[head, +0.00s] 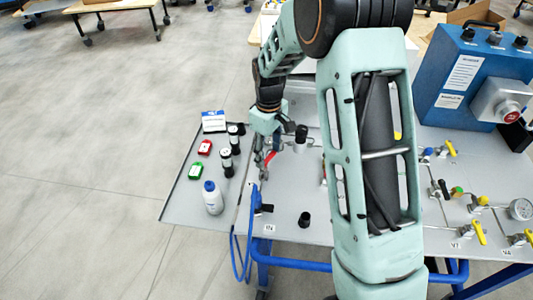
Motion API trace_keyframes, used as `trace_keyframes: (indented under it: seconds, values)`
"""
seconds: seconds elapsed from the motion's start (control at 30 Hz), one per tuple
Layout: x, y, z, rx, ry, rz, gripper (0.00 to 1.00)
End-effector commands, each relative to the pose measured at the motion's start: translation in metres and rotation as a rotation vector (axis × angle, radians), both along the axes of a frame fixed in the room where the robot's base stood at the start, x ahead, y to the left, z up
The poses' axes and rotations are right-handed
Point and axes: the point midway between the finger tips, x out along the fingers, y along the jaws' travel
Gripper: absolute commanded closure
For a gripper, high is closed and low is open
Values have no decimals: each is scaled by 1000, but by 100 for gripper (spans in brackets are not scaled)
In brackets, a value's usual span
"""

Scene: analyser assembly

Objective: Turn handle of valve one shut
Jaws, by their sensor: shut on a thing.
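My gripper (266,152) is at the left part of the grey panel table, pointing down beside a valve with a red handle (271,157). The gripper is shut on this handle, though the fingertips are small and partly hidden by the wrist. The number label of this valve cannot be read, so I cannot tell for sure that it is valve one. The handle's exact angle to its pipe is too small to tell.
A white bottle with a blue cap (212,197), red (205,147) and green (195,170) tags and dark-capped vials (227,162) stand left. Yellow-handled valves (479,232), a gauge (520,209) and a blue box with a red button (467,70) are right. My arm hides the middle.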

Motion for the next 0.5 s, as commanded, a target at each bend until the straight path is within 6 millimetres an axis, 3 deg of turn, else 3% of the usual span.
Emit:
trace_keyframes:
  seconds: [0.5]
  values:
    - [-10,-7,0,0,-1,-492,72]
